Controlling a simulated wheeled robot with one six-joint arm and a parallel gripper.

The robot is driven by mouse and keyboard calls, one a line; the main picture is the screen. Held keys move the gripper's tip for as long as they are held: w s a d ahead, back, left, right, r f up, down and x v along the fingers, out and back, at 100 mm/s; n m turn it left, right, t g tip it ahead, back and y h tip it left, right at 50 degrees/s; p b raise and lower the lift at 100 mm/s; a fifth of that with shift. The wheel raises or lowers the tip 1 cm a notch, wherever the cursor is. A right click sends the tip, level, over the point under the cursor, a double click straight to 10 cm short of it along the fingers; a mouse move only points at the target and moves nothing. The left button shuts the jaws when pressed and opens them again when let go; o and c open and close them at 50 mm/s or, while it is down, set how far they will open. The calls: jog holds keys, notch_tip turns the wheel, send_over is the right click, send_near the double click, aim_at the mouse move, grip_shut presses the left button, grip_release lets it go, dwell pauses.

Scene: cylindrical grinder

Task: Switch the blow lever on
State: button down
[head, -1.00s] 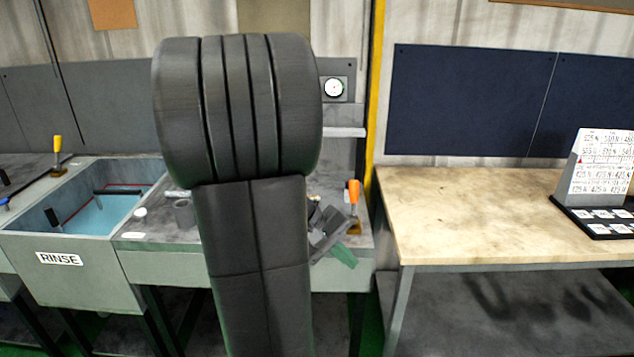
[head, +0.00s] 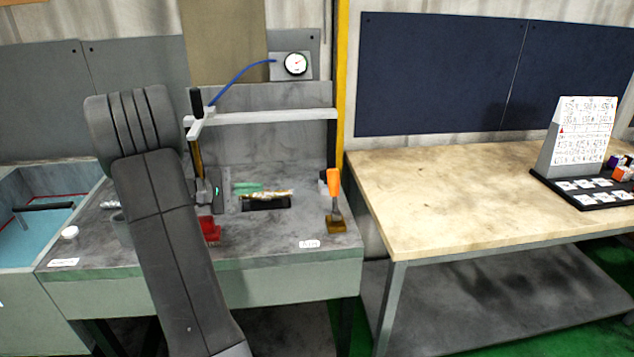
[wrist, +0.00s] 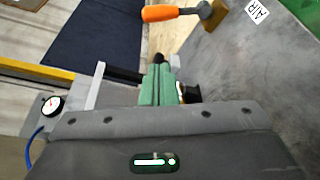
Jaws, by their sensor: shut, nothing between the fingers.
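The blow lever (head: 334,192) has an orange handle on a brass-coloured base, by the AIR label (head: 310,244) at the bench's right front. Its handle stands roughly upright. In the wrist view the lever (wrist: 176,13) lies across the top, its base to the right. My gripper (head: 250,188) is over the bench, left of the lever, its green fingers pointing right. In the wrist view the fingers of my gripper (wrist: 158,84) are together and empty, with a visible gap to the handle. My arm hides part of the bench behind it.
A white horizontal bar (head: 265,117) on a post crosses above my gripper. A gauge (head: 295,64) with a blue hose is on the back panel. A red item (head: 210,230) stands on the bench. A yellow post (head: 341,70) rises behind the lever; a wooden table (head: 440,190) is right.

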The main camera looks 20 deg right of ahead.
jog(key=p, duration=0.4)
send_near(334, 192)
jog(key=w+d, duration=0.6)
jog(key=d, duration=0.3)
jog(key=shift+s+a+f, duration=0.15)
jog(key=shift+s+f, duration=0.05)
jog(key=shift+f, duration=0.25)
jog(key=shift+s+b, duration=0.1)
jog(key=shift+b, duration=0.6)
jog(key=shift+s+b, duration=0.1)
jog(key=shift+b, duration=0.2)
jog(key=shift+a+r+m+b, duration=0.1)
jog(key=shift+m+b, duration=0.2)
jog(key=shift+b, duration=0.05)
